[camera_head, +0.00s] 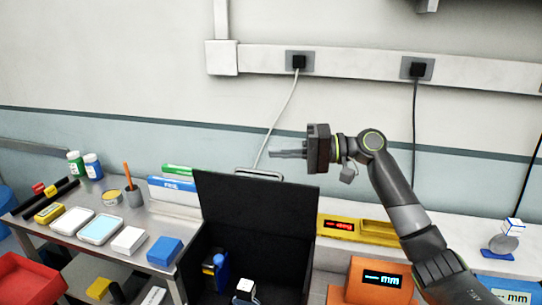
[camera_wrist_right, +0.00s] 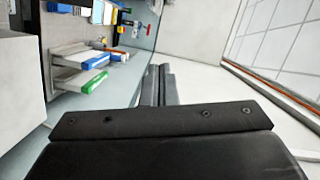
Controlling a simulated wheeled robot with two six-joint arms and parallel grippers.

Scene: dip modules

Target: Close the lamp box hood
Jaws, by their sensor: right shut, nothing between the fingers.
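The lamp box (camera_head: 212,238) is a black open-fronted box at the front centre of the head view. Its black hood (camera_head: 255,208) stands raised at the back. Inside are a blue item (camera_head: 221,270) and a small white-topped item (camera_head: 245,290). My right gripper (camera_head: 272,154) is shut and empty, pointing left, and appears above the hood's top edge; I cannot tell how far behind or in front it is. Its shut fingers show in the right wrist view (camera_wrist_right: 160,83). The hood is not clearly seen there. My left gripper is out of view.
Left of the box, a metal bench holds white trays, a blue box (camera_head: 164,251), bottles and a pencil cup (camera_head: 134,196). Right of it are a yellow display unit (camera_head: 338,227) and an orange meter (camera_head: 380,280). Cables (camera_head: 281,120) hang from wall sockets behind.

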